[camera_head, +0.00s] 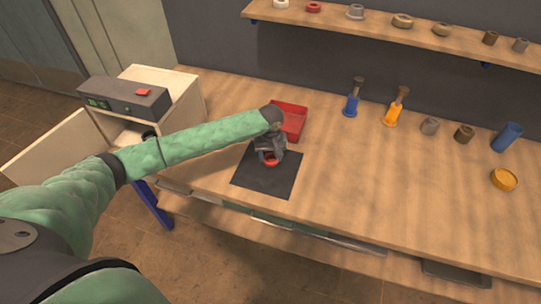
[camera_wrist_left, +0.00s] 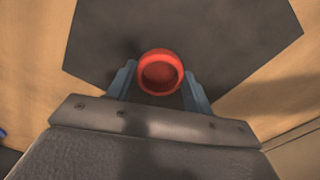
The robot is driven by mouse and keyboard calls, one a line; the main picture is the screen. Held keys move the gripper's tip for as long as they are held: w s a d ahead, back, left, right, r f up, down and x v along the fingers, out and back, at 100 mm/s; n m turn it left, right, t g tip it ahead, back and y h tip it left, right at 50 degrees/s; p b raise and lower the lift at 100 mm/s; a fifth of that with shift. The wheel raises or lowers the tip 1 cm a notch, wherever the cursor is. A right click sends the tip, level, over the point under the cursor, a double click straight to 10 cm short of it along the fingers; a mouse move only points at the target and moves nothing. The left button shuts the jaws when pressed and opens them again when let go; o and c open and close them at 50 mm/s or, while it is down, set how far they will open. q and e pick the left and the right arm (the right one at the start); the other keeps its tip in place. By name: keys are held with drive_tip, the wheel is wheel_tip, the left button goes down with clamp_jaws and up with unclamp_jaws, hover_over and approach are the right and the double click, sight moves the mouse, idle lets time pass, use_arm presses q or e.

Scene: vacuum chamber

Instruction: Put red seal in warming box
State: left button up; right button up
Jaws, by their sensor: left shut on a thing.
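The red seal (camera_wrist_left: 160,72) is a short red ring between the fingers of my left gripper (camera_wrist_left: 160,85) in the left wrist view. In the head view the left gripper (camera_head: 270,158) points down over a dark square mat (camera_head: 283,181), shut on the red seal (camera_head: 271,160). I cannot tell whether the seal touches the mat. The warming box (camera_head: 187,97) is a pale box with a dark control unit on top, at the left end of the bench. Its door (camera_head: 50,147) stands open to the left. My left forearm hides part of its front. My right gripper is not in view.
A red tray (camera_head: 297,122) lies just behind the mat. Blue and orange tools, small round parts, a blue cylinder (camera_head: 507,137) and a yellow dish (camera_head: 503,180) stand to the right. A shelf (camera_head: 375,28) with several rings runs along the back wall. The bench front right is clear.

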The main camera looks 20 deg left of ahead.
use_arm(q)
drive_tip(key=o, duration=0.9)
drive_tip(key=shift+f, duration=0.1)
drive_tip(key=shift+o, duration=0.2)
